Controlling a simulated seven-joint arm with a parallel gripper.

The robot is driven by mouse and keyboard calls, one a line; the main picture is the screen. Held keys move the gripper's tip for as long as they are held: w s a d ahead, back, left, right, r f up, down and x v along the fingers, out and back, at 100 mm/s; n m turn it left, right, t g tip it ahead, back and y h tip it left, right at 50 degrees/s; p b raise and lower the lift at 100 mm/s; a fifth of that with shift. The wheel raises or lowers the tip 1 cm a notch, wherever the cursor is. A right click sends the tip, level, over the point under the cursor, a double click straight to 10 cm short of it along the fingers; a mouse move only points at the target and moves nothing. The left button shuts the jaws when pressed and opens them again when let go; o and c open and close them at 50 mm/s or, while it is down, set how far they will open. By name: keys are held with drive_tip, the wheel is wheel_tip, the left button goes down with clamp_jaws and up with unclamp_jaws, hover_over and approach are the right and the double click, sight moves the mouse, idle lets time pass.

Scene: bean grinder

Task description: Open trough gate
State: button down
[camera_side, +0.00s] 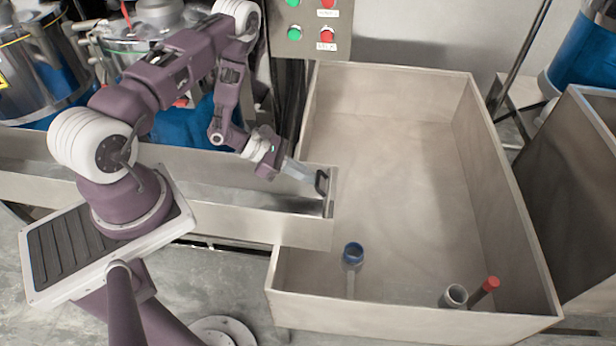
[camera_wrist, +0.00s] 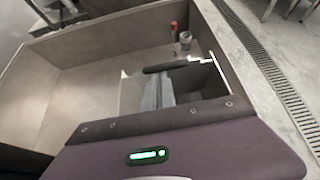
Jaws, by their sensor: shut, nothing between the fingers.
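The long metal trough (camera_side: 230,208) runs from the left and ends over the large bin. The gate (camera_side: 328,208) is a thin plate at the trough's right end, with a black handle (camera_side: 321,182) at its top. In the wrist view the handle is a dark bar (camera_wrist: 172,66) just beyond the fingers. My gripper (camera_side: 312,178) reaches down from the upper left, its fingertips right by the handle. It also shows in the wrist view (camera_wrist: 158,80), with its grey fingers together and nothing between them. I cannot tell whether the fingertips touch the handle.
The large open metal bin (camera_side: 395,190) lies beyond the trough end, mostly empty. A blue-topped tube (camera_side: 352,256), a grey cylinder (camera_side: 454,296) and a red-capped tube (camera_side: 485,290) are near its front wall. A button panel (camera_side: 310,28) stands behind.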

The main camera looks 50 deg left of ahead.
drive_tip(key=shift+w+d+r, duration=0.25)
drive_tip(key=shift+w+r, duration=0.1)
drive_tip(key=shift+r, duration=0.4)
wheel_tip(320, 180, down, 5)
drive_tip(key=s+a, duration=0.1)
drive_tip(key=v, duration=1)
drive_tip(key=d+r+m+g+h, duration=0.1)
drive_tip(key=d+r+m+g, duration=0.1)
drive_tip(key=d+r+m, duration=0.45)
drive_tip(key=d+r+m+g+h, duration=0.1)
drive_tip(key=d+r+m+g, duration=0.15)
drive_tip(key=r, duration=0.65)
drive_tip(key=d+r+m+g+h, duration=0.1)
drive_tip(key=d+r+m+g, duration=0.1)
drive_tip(key=d+r+m, duration=0.45)
drive_tip(key=s+d+r+m+g+y, duration=0.1)
drive_tip(key=s+d+r+m+y, duration=0.1)
drive_tip(key=s+r+m+y, duration=0.65)
drive_tip(key=s+a+r+m+t+y, duration=0.3)
drive_tip(key=s+a+r+t, duration=0.1)
drive_tip(key=s, duration=0.3)
drive_tip(key=shift+r+t, duration=0.5)
drive_tip(key=shift+t, duration=0.05)
